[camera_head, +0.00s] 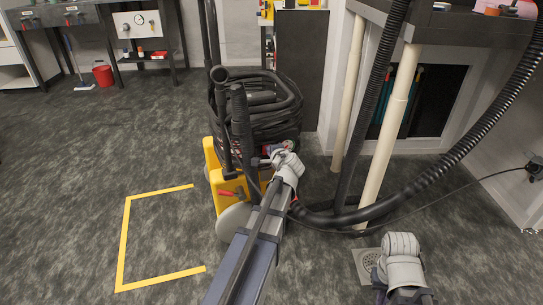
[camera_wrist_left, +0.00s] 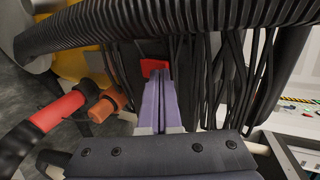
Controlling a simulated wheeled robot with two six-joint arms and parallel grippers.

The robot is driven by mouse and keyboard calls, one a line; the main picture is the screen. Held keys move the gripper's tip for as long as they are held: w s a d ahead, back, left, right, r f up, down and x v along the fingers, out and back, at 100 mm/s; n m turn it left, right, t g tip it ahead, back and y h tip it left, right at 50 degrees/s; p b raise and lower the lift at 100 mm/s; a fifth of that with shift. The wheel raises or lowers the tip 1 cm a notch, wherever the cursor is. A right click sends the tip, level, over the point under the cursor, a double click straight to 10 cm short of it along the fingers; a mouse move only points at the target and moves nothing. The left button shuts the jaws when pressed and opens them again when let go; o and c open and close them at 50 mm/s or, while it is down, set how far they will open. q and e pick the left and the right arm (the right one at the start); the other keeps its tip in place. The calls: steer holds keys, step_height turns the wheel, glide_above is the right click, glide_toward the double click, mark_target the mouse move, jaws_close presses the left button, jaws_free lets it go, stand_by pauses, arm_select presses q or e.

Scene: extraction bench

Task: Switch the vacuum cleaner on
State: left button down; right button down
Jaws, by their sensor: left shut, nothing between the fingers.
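The vacuum cleaner (camera_head: 216,187) stands on the floor in the middle of the head view, with a yellow body and black hoses coiled on top. In the left wrist view its yellow body (camera_wrist_left: 88,62) is partly hidden by a ribbed black hose. A small red part (camera_wrist_left: 152,66), which looks like a switch, shows just beyond my left fingertips. My left gripper (camera_wrist_left: 156,80) is shut and empty, with its tips close to the red part; I cannot tell if they touch. In the head view my left gripper (camera_head: 271,150) is beside the coiled hoses, small and partly hidden.
A thick black hose (camera_head: 440,172) runs from the cleaner to the upper right, near pale table legs (camera_head: 391,133). A yellow floor outline (camera_head: 122,244) lies on clear floor at left. A red bucket (camera_head: 103,75) stands far back. Red and orange cylindrical parts (camera_wrist_left: 58,111) are left of my fingers.

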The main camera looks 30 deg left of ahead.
arm_select(q)
steer(key=shift+a, duration=0.1)
steer(key=shift+w+a+r+g+h+p, duration=0.15)
steer(key=shift+w+a+g+h+p, duration=0.15)
steer(key=shift+p, duration=0.5)
steer(key=shift+r, duration=0.1)
steer(key=shift+r+p, duration=0.75)
steer(key=shift+p, duration=0.05)
